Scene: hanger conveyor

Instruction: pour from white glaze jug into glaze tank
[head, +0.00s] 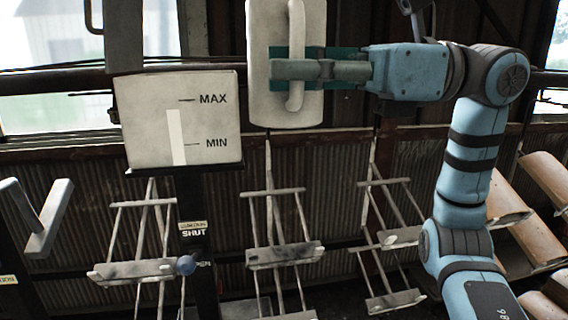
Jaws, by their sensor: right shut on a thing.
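The white glaze jug (262,98) is at the top centre, held up in the air and roughly upright. Its top edge meets the top of the picture, so its mouth does not show clearly. My right gripper (300,70) comes in from the right and is shut on the jug's upright handle (297,28). A white box (150,118) marked MAX and MIN stands left of the jug on a dark post. Its pale bar ends between the two marks, nearer MAX. I cannot tell a glaze tank opening in this view. My left gripper is not in view.
Several grey hanger racks (284,254) hang below the jug. Curved tan tiles (536,240) are at the right. A grey bracket-like piece (48,220) stands at the left.

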